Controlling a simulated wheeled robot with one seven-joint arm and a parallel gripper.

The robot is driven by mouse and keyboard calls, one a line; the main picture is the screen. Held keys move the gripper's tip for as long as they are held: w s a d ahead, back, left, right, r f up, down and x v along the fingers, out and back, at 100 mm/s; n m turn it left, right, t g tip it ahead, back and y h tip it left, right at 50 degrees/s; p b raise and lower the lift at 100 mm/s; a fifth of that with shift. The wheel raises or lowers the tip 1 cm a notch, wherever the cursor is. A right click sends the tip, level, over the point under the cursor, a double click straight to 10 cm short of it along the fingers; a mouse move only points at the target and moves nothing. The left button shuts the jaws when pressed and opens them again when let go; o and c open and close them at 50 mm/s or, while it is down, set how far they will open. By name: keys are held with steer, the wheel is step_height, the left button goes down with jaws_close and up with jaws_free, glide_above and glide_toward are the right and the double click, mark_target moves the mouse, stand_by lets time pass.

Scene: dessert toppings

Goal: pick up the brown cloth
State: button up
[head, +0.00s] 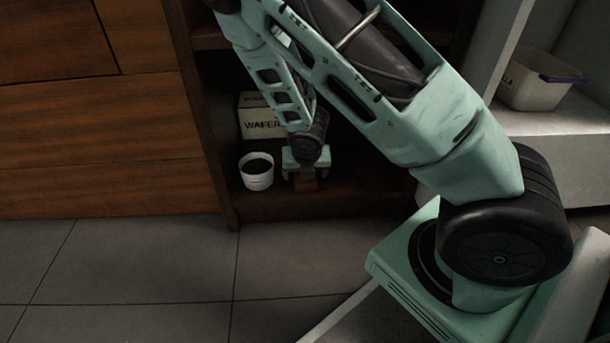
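My gripper (305,177) points down inside the low shelf of a dark wooden cabinet, just right of a white cup. A small reddish-brown patch (306,184) shows at the fingertips. It may be the brown cloth, but it is too small and too covered by the gripper to be sure. The fingers look apart, one on each side of the patch. I cannot tell whether they touch it or hold it.
The white cup (257,178) with dark contents stands close left of my gripper. A box marked "WAFER" (262,127) is behind it. The cabinet's upright (207,140) borders the shelf on the left. A pale bin (535,88) sits on a white shelf at right.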

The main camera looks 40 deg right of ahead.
steer(key=c, duration=1.1)
steer(key=shift+o, duration=0.2)
steer(key=shift+r, duration=0.25)
steer(key=shift+r+p, duration=0.35)
steer(key=shift+p, duration=0.2)
